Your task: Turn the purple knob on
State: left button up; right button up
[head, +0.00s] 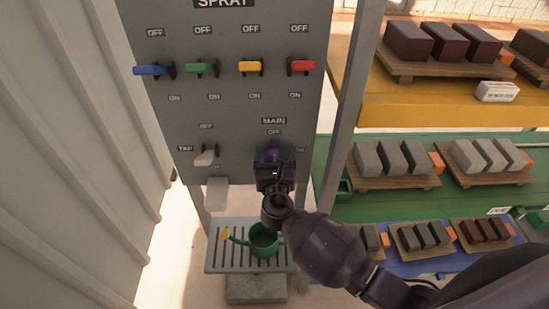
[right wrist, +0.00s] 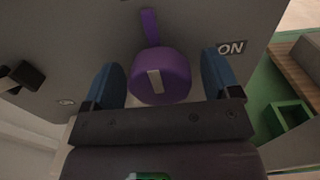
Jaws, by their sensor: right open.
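The purple knob (right wrist: 160,70) is on the grey panel (head: 232,120), under the MAIN and OFF labels. In the head view only a bit of the knob (head: 273,151) shows above my right gripper (head: 274,162), which hides the rest. In the right wrist view its round purple end has a pale mark, and a purple strip runs upward behind it. The right gripper's blue fingers (right wrist: 163,82) are apart, one on each side of the knob; I cannot tell whether they touch it. An ON label (right wrist: 231,48) is right of the knob. My left gripper is not in view.
Blue, green, yellow and red handles (head: 302,67) are in a row higher on the panel. A white TAP handle (head: 205,158) is left of my gripper. A green watering can (head: 264,240) stands on the grate below. Shelves of blocks (head: 390,158) are at the right.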

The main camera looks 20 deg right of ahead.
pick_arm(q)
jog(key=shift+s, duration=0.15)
pick_arm(e)
jog(key=shift+c, duration=0.5)
jog(key=c, duration=0.8)
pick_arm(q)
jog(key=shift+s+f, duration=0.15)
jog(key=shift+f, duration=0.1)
pick_arm(e)
jog(key=shift+c, duration=0.2)
